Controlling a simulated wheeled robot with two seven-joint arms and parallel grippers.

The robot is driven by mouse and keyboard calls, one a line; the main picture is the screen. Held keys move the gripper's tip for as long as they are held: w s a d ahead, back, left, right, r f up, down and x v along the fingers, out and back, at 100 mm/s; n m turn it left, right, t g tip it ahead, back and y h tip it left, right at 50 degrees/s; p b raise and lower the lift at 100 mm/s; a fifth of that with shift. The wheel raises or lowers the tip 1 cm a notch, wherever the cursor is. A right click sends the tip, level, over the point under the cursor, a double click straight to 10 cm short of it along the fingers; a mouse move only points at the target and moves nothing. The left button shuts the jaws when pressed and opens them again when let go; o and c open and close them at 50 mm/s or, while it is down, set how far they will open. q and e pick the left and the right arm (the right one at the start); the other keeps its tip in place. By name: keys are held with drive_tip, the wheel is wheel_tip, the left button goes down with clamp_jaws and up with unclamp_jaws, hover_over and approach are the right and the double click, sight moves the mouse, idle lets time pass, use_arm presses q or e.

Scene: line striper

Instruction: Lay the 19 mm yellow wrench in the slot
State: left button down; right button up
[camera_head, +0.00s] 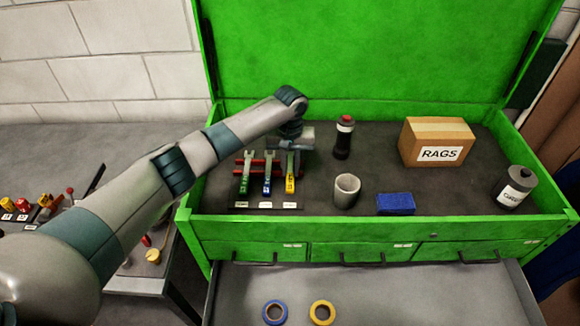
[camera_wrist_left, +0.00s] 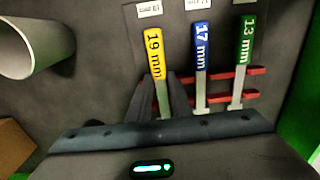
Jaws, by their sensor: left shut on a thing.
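The yellow 19 mm wrench (camera_head: 290,180) is at the right end of a row of wrenches in the green chest; it also shows in the left wrist view (camera_wrist_left: 154,52). My left gripper (camera_wrist_left: 163,90) is shut on its shaft, with the yellow handle pointing towards the white labels. The wrench lines up roughly with the blue 17 mm wrench (camera_wrist_left: 201,50) and the green 13 mm wrench (camera_wrist_left: 244,48), which lie across red rails (camera_wrist_left: 222,85). My fingers hide the rails at the yellow wrench, so I cannot tell whether it rests in its slot. My right gripper is not in view.
A grey cup (camera_head: 346,191) stands right of the wrenches, with a dark red-capped bottle (camera_head: 343,138) behind. A blue block (camera_head: 395,204), a RAGS box (camera_head: 437,142) and a dark canister (camera_head: 514,187) are farther right. The open drawer (camera_head: 400,295) below holds two tape rolls.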

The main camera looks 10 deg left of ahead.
use_arm(q)
drive_tip(key=shift+s+f, duration=0.15)
drive_tip(key=shift+s, duration=0.05)
idle(0.5)
drive_tip(key=shift+w+r, duration=0.1)
drive_tip(key=shift+r, duration=0.2)
drive_tip(key=shift+r, duration=0.1)
drive_tip(key=c, duration=1.2)
unclamp_jaws()
drive_tip(key=shift+w+r, duration=0.1)
drive_tip(key=shift+r, duration=0.1)
drive_tip(key=shift+r, duration=3.35)
